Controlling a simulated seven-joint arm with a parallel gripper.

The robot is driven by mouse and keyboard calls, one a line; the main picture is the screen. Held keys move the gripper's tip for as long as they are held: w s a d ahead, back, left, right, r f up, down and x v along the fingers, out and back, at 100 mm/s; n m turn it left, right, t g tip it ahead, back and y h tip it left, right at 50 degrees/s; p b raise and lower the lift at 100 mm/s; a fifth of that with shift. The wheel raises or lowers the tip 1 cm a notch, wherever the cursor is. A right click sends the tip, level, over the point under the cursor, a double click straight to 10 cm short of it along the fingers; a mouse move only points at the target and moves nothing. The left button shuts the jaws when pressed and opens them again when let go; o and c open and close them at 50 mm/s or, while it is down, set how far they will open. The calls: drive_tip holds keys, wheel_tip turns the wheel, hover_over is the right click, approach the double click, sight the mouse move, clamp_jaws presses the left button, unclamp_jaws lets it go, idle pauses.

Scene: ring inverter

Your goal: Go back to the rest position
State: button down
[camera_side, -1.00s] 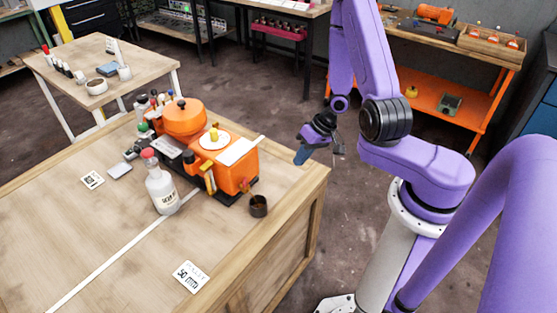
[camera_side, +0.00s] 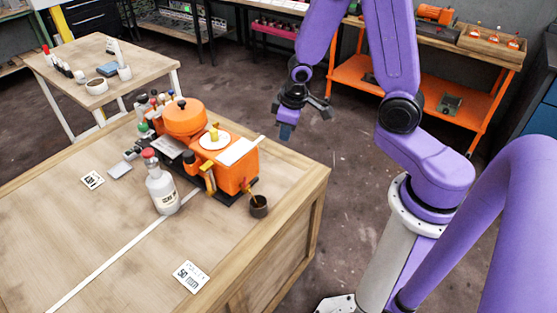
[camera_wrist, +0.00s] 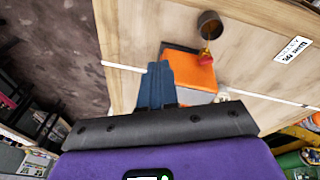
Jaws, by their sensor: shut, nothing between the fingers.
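My gripper (camera_side: 287,131) hangs in the air at the far right end of the workbench, pointing down. It is shut and holds nothing. In the wrist view its blue fingers (camera_wrist: 155,84) are together, with the orange machine (camera_wrist: 190,72) beyond them. In the side view the orange machine (camera_side: 236,172) stands on the bench to the left of my gripper, apart from it. A small dark cup (camera_side: 259,206) stands beside the machine, and it also shows in the wrist view (camera_wrist: 209,24).
A white bottle with a red cap (camera_side: 161,187) stands at the machine's front left. Printed cards (camera_side: 190,277) lie on the wooden workbench (camera_side: 110,235). An orange-framed bench (camera_side: 425,85) and a small table (camera_side: 70,75) stand behind. Open floor lies right of the workbench.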

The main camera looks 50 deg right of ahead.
drive_tip(key=s+a+r+n, duration=0.2)
drive_tip(key=s+a+r, duration=0.1)
drive_tip(key=s, duration=0.4)
drive_tip(key=s+a+r+n+g, duration=0.1)
drive_tip(key=s+a+r+n, duration=0.1)
drive_tip(key=s, duration=0.5)
drive_tip(key=s+a+r+n+g+y, duration=0.1)
drive_tip(key=s+a+r+n, duration=0.2)
drive_tip(key=s+r, duration=0.3)
drive_tip(key=shift+s+a+r+n, duration=0.3)
drive_tip(key=shift+s+n, duration=0.3)
drive_tip(key=shift+s, duration=0.25)
idle(5.2)
